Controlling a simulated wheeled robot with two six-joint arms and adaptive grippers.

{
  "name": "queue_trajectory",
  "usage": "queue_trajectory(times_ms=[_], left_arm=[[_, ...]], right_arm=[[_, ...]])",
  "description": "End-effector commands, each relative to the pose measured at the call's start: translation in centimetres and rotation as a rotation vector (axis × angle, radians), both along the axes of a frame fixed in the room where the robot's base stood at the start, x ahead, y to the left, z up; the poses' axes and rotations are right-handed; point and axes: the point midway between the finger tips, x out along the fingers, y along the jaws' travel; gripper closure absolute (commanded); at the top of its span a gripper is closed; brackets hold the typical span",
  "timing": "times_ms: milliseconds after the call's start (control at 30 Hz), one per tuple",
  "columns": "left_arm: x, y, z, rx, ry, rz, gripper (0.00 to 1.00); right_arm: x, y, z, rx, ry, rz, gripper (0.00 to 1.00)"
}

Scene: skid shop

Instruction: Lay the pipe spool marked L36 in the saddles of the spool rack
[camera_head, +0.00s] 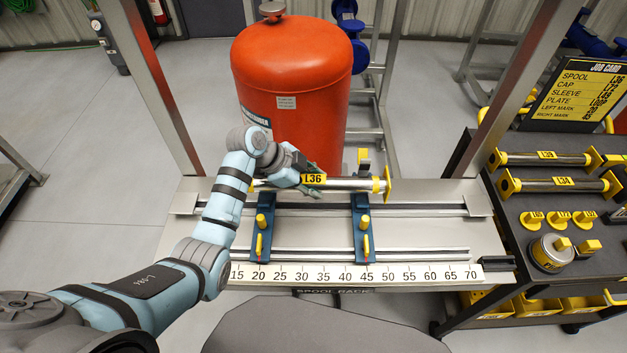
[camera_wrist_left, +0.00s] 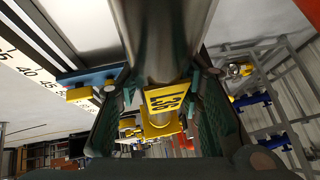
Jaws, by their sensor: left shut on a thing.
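The pipe spool marked L36 (camera_head: 345,184) is a steel pipe with yellow end flanges and a yellow label. My left gripper (camera_head: 300,178) is shut on it near the label. In the left wrist view the pipe (camera_wrist_left: 160,40) lies between both fingers. The spool is roughly level, at the rear ends of two blue saddles; contact is unclear. The left saddle (camera_head: 263,228) stands near 21 on the scale, the right saddle (camera_head: 361,228) near 45. Both have yellow pegs and handles. The spool rack (camera_head: 420,232) carries them on rails. My right gripper is not in view.
A red-orange tank (camera_head: 290,85) stands just behind the rack. Steel posts rise at the rack's rear corners. At right, a dark cart (camera_head: 520,215) bears spools L39 (camera_head: 545,158) and L34 (camera_head: 560,184), and a job card (camera_head: 580,92). The rack's right half is clear.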

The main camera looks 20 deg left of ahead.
Motion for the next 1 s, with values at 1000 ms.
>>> queue_trajectory(times_ms=[1000], left_arm=[[0.07,-0.07,0.08,-0.002,-0.002,0.001,1.0]], right_arm=[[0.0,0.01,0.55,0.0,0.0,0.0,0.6]])
